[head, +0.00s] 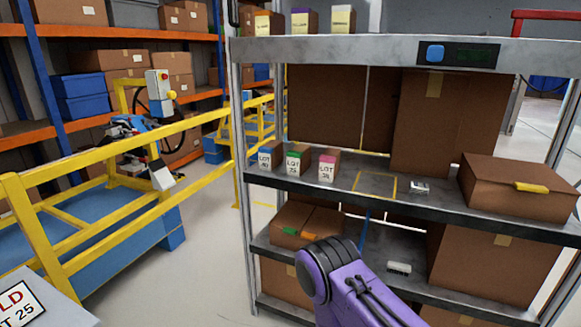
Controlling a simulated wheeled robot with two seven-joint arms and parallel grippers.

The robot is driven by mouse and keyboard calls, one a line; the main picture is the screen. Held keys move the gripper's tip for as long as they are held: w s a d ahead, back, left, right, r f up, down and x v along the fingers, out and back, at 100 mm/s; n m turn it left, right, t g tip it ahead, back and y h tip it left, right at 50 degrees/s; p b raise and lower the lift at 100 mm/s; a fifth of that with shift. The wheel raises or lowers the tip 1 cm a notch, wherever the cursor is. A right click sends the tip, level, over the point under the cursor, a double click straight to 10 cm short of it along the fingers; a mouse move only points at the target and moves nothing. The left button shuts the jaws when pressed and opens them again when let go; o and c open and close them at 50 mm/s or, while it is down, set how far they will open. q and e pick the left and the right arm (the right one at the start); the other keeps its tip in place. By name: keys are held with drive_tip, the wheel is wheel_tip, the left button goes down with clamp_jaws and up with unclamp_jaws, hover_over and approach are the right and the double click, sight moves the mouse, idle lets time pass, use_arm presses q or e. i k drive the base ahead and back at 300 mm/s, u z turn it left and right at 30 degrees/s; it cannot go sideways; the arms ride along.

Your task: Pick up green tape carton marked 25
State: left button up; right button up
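The green tape carton (294,163) is a small brown box with a green strip on top and a white label that appears to read LOT 25. It stands upright on the middle shelf (400,204), toward its left end. A blue-taped carton (264,160) stands just to its left and a pink-taped carton (327,170) to its right, each with a LOT label. A purple link of my arm rises at the bottom centre, below the cartons and in front of the lower shelf. Neither gripper shows.
A yellow-outlined free spot (374,185) lies right of the cartons, then a small metallic item (419,187) and a large brown box (515,187). Big boxes stand behind. A yellow railing (110,165) runs at left. A partly visible sign (18,302) ends in 25.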

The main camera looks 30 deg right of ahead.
sight(299, 157)
drive_tip(key=z, duration=1.2)
drive_tip(key=i, duration=0.95)
drive_tip(key=z, duration=0.2)
